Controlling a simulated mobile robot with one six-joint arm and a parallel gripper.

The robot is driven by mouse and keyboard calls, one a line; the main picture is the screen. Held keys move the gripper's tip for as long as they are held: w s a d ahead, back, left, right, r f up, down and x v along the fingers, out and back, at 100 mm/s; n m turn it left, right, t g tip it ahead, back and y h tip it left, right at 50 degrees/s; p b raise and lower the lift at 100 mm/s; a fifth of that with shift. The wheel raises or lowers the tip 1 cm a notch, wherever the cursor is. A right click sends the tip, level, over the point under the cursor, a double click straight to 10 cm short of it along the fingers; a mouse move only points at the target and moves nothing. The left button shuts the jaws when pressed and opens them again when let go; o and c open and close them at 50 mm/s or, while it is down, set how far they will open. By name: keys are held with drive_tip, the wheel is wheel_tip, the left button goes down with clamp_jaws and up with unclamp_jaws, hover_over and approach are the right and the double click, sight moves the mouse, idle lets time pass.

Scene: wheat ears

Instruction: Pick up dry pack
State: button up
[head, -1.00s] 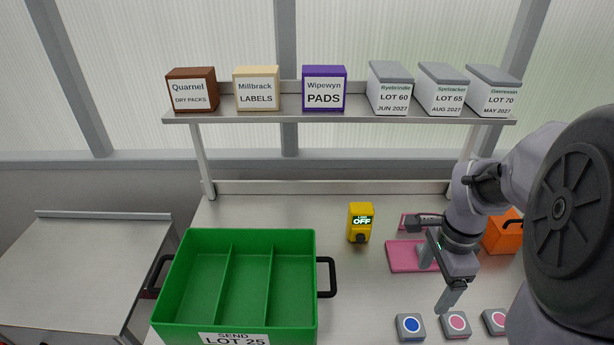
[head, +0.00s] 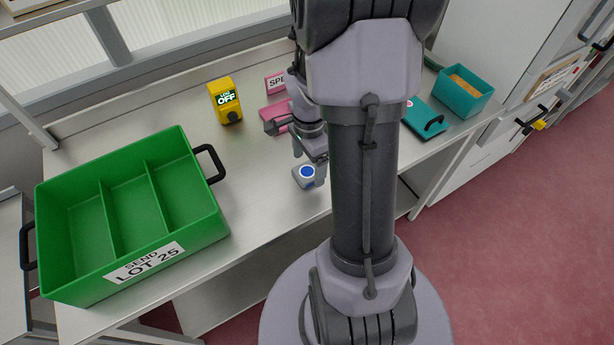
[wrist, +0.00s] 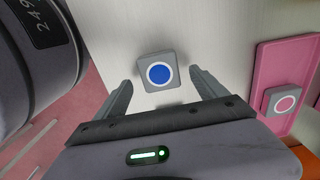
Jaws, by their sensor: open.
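A small grey square block with a blue disc in a white ring (head: 308,176) lies on the steel bench, right of the green crate; no wording shows on it, so I cannot tell from print that it is the dry pack. It also shows in the wrist view (wrist: 159,73), between and just beyond my fingers. My gripper (wrist: 162,80) is open and empty, pointing down above the block. In the head view my gripper (head: 312,158) is just behind the block, partly hidden by my arm.
A yellow device reading OFF (head: 226,100) stands behind. A pink tray (wrist: 268,75) holds a pink-disc block (wrist: 283,102). A teal bin (head: 465,92) stands at the far right. Bare bench lies beside the crate.

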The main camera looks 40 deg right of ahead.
wheel_tip(320, 180, down, 2)
drive_tip(key=shift+f, duration=0.15)
drive_tip(key=shift+c, duration=1.1)
drive_tip(key=c, duration=1.3)
